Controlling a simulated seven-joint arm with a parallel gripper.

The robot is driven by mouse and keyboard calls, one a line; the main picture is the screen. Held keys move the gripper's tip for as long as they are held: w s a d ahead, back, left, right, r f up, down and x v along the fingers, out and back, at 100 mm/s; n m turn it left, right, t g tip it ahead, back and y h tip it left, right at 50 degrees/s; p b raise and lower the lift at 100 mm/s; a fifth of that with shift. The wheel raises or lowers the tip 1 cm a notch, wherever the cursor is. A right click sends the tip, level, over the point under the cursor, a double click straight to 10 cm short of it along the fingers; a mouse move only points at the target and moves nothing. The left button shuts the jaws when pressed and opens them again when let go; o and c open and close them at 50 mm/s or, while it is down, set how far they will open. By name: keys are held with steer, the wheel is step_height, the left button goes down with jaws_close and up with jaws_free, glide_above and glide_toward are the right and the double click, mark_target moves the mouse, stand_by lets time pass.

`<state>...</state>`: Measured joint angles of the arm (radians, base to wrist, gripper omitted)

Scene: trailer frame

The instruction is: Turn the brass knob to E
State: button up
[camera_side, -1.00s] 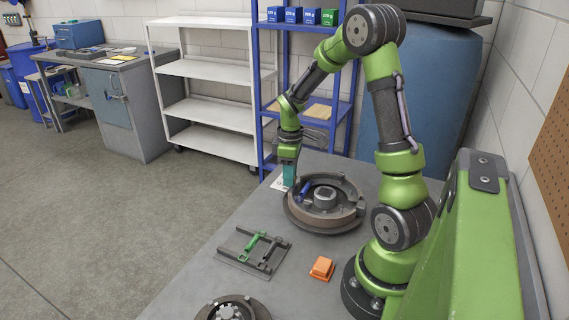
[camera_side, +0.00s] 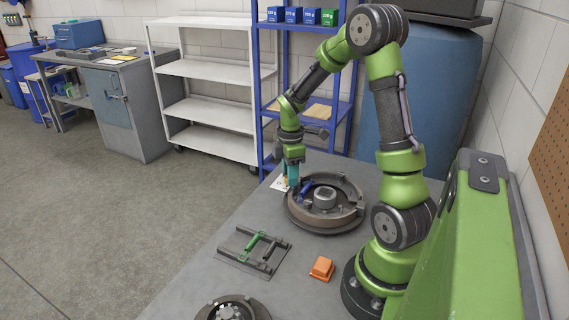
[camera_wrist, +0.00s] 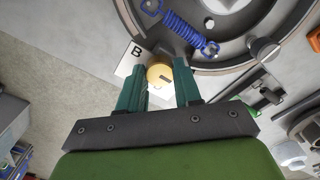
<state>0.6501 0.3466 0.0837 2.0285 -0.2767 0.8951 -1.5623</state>
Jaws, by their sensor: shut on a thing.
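The brass knob (camera_wrist: 160,75) is a small round gold disc with a dark slot-like mark. In the wrist view it sits between the fingertips of my gripper (camera_wrist: 160,85), which is shut on it. A white card with the letter B (camera_wrist: 135,52) lies beside the knob; no letter E shows. In the side view my gripper (camera_side: 291,178) points down at the left edge of the round brown drum assembly (camera_side: 325,222). The knob is mostly hidden there by the fingers.
A blue spring (camera_wrist: 185,33) lies inside the drum. A trailer frame piece with a green bar (camera_side: 254,248) and an orange block (camera_side: 322,268) lie nearer on the grey table (camera_side: 210,285). Another round part (camera_side: 232,308) is at the front edge. Blue shelving (camera_side: 262,95) stands behind.

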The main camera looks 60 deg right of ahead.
steer(key=shift+r, duration=0.1)
steer(key=o, duration=1)
steer(key=shift+o, duration=0.2)
step_height(320, 180, up, 17)
steer(key=s+a+m+t+y, duration=0.1)
steer(key=s+a+m+t, duration=0.2)
steer(key=a+m, duration=0.3)
steer(key=s+a+m+t+y, duration=0.1)
steer(key=s+a+m+t, duration=0.3)
steer(key=a, duration=1.3)
steer(key=r+m, duration=0.1)
steer(key=m, duration=0.2)
steer(key=shift+a, duration=0.15)
